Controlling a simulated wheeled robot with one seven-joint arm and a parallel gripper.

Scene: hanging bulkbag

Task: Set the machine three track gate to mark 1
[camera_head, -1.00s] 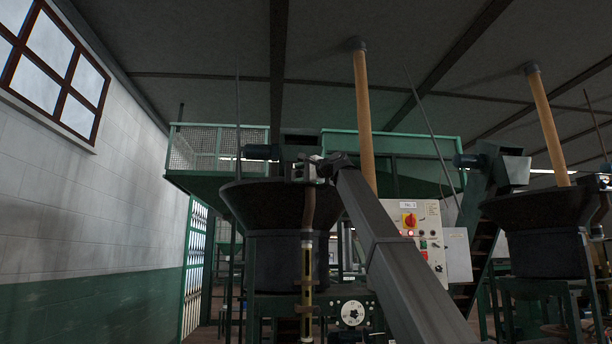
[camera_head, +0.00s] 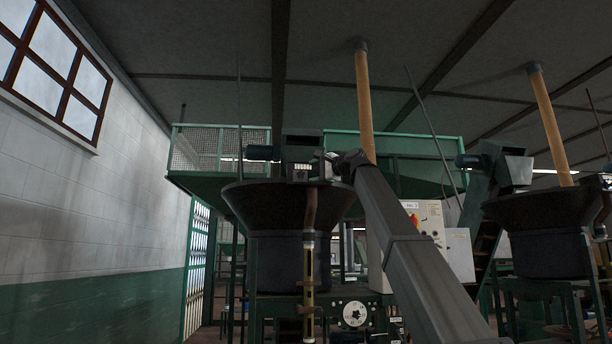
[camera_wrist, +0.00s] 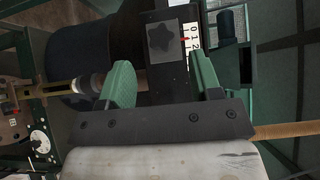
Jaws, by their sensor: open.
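In the wrist view, a dark gate plate (camera_wrist: 172,75) carries a star-shaped knob (camera_wrist: 161,42). Beside the knob is a white scale (camera_wrist: 194,37) with marks 0, 1 and 2. A red pointer (camera_wrist: 184,39) lies close to mark 1; its exact reading is too small to tell. My gripper (camera_wrist: 158,62) is open, its two green fingers apart, with the knob in line with the gap beyond the fingertips and nothing held. In the head view, the gate (camera_head: 300,172) shows small above the black hopper (camera_head: 285,200), just left of my arm's end.
A control panel (camera_head: 431,218) stands behind my arm. A similar hopper (camera_head: 535,208) stands right, with a green platform (camera_head: 210,185) behind. Tan posts (camera_head: 363,105) rise to the ceiling.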

